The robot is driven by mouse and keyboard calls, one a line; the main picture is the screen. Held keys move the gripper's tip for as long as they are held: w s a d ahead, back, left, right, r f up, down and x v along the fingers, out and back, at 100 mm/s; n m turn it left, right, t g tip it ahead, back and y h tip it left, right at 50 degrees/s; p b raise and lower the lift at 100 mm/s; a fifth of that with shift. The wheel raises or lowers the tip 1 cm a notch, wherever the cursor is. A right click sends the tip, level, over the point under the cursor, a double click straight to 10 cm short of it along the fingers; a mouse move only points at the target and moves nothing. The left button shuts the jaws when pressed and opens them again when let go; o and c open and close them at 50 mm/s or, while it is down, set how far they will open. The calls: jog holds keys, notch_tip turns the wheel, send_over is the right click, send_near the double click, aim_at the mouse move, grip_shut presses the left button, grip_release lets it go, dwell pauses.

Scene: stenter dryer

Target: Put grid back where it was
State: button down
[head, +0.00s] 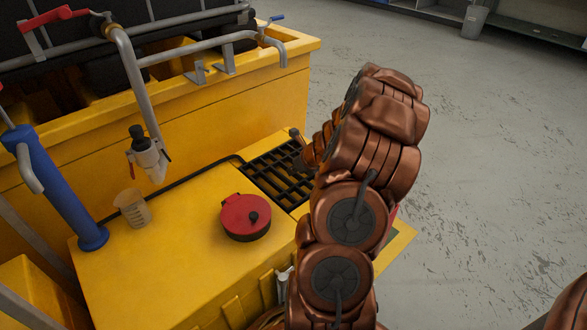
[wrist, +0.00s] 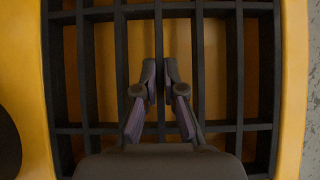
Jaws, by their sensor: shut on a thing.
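The grid (wrist: 120,60) is a dark lattice of bars and fills most of the wrist view. It also shows in the head view (head: 270,172), lying over a rectangular opening in the yellow worktop (head: 180,270). My gripper (wrist: 160,78) is shut on one of the grid's middle bars, with a fingertip on each side of it.
A red round lidded container (head: 240,217) stands left of the grid. A clear beaker (head: 132,208), a tap (head: 148,155) and a blue cylinder (head: 60,190) are farther left. A yellow tank wall (head: 225,110) rises behind. Open grey floor (head: 490,170) lies to the right.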

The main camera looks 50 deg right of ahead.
jog(key=c, duration=1.3)
grip_release()
